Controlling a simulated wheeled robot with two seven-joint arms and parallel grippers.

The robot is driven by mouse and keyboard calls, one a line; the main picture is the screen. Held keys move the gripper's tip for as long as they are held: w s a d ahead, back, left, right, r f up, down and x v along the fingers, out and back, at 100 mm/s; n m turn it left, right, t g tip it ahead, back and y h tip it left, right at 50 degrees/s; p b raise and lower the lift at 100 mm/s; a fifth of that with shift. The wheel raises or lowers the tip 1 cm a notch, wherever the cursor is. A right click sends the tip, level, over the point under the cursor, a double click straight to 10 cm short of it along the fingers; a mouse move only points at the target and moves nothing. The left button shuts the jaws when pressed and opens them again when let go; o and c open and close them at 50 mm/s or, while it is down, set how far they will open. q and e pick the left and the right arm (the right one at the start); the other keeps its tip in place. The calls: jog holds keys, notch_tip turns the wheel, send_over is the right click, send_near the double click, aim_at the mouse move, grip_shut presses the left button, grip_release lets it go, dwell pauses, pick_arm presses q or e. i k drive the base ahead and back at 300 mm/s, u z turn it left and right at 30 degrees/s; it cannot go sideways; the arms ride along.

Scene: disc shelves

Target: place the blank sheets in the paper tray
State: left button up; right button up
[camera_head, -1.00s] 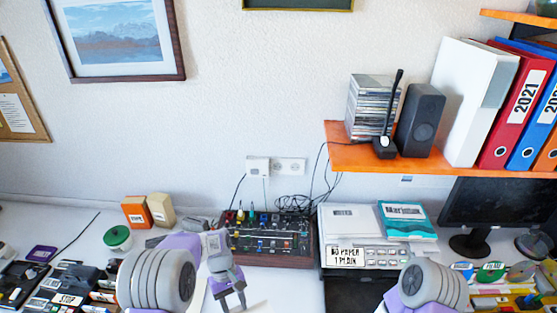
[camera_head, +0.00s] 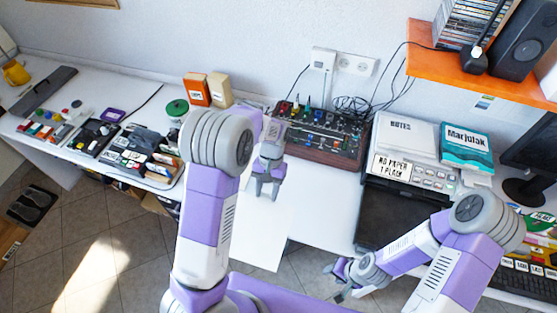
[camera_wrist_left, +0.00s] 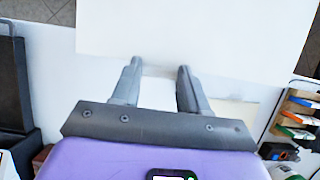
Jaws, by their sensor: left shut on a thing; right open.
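My left gripper (camera_head: 264,190) is shut on a white blank sheet (camera_head: 258,238) above the front part of the desk. The sheet (camera_wrist_left: 200,35) spreads out beyond the fingertips (camera_wrist_left: 157,72) in the left wrist view. I cannot tell whether it is one sheet or several. The printer (camera_head: 410,178) stands to the right, with a label reading "NO PAPER 1 PLAIN". A dark tray (camera_head: 383,216) is at its front; its inside is too dark to make out. My right gripper (camera_head: 342,277) is open and empty, low in front of the tray.
A knob-covered box (camera_head: 322,137) stands behind my left gripper. An orange shelf (camera_head: 470,77) overhangs at the right. The white desk (camera_head: 322,205) is clear between sheet and printer.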

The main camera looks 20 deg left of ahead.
aim_at(399, 225)
jog(key=z, duration=1.8)
jog(key=k, duration=0.7)
jog(key=u, duration=0.9)
jog(key=i, duration=0.4)
jog(key=z, duration=0.2)
